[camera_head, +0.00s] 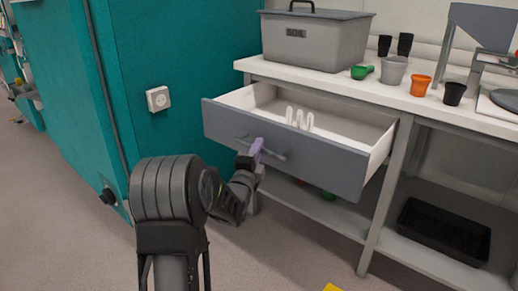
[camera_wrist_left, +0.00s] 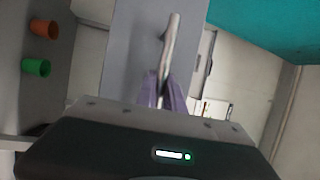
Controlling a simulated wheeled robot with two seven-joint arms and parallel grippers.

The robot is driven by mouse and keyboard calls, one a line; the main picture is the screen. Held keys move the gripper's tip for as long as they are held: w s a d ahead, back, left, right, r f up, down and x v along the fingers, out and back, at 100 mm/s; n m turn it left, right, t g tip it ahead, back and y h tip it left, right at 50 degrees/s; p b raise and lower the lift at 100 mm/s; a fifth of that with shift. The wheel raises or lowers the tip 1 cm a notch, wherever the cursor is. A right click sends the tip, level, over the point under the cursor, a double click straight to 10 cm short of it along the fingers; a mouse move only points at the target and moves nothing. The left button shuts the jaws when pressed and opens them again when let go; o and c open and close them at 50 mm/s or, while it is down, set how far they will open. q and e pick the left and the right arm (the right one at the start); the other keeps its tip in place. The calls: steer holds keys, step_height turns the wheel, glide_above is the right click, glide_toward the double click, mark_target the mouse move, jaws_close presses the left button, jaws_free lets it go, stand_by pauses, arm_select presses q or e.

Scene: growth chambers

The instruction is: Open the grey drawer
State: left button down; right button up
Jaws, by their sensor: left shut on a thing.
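The grey drawer (camera_head: 285,146) stands pulled out from under the white worktop in the head view, its white inside and several white pieces showing. Its grey front also shows in the left wrist view (camera_wrist_left: 130,50). A metal bar handle (camera_head: 275,155) runs along the front and also shows in the left wrist view (camera_wrist_left: 170,42). My left gripper (camera_head: 256,147), with purple fingers, is shut on the handle. In the left wrist view the fingers (camera_wrist_left: 165,92) close around the bar. My right gripper is not in view.
A teal wall (camera_head: 180,60) with a socket (camera_head: 158,99) is at the left. A black tray (camera_head: 443,230) lies on the lower shelf.

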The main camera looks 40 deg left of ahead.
arm_select(q)
steer(key=c, duration=1.5)
jaws_free()
steer(key=shift+o, duration=0.2)
steer(key=p+v, duration=0.1)
steer(key=v, duration=0.6)
steer(key=shift+s+d+f, duration=0.15)
steer(key=shift+s+d, duration=0.05)
steer(key=shift+s, duration=0.15)
